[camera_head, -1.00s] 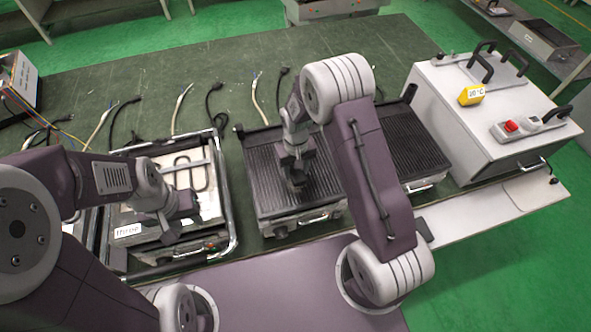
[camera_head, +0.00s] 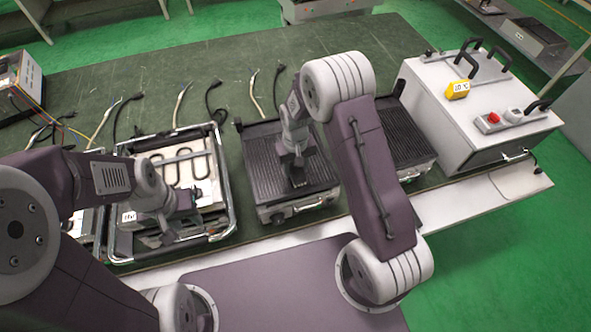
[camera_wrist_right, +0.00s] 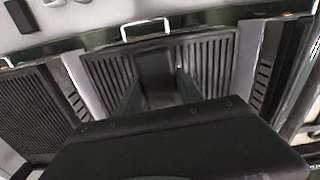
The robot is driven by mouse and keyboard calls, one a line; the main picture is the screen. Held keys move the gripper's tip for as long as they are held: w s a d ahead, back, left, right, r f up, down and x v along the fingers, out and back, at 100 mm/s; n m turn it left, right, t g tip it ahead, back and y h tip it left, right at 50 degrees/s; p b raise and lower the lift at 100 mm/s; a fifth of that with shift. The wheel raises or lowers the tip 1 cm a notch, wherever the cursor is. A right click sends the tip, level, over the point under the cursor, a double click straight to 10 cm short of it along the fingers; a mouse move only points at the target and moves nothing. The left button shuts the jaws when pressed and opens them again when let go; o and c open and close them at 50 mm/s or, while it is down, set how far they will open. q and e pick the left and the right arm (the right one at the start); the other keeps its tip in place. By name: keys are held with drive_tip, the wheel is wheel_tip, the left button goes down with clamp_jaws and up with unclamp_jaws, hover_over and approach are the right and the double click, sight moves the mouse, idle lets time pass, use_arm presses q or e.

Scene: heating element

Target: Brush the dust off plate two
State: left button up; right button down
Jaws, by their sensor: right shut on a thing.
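The middle grill plate (camera_head: 262,165), dark and ribbed with a silver front handle, sits on the green table. It carries no readable label. My right gripper (camera_head: 297,178) is over this plate, pointing down, shut on a dark object that I take for the brush (camera_wrist_right: 156,75). In the right wrist view the object stands between my fingers against the ribbed plate (camera_wrist_right: 210,60); whether its tip touches the plate cannot be told. My left gripper (camera_head: 180,208) is over the front of the left appliance (camera_head: 232,215); its fingertips are too unclear to read.
The left appliance is open, with a bare heating coil (camera_head: 190,168). Another ribbed plate (camera_head: 407,140) is to the right, partly behind my right arm. A white control box (camera_head: 465,120) stands at the right end. Loose cables (camera_head: 258,95) lie behind the plates.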

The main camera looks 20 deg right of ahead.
drive_tip(key=shift+w+r+p, duration=0.1)
drive_tip(key=shift+r+p, duration=0.2)
drive_tip(key=shift+r, duration=0.4)
drive_tip(key=shift+s+r+p, duration=0.2)
drive_tip(key=shift+r+p, duration=0.8)
drive_tip(key=shift+r, duration=0.2)
drive_tip(key=shift+r+p, duration=0.35)
drive_tip(key=shift+r, duration=0.05)
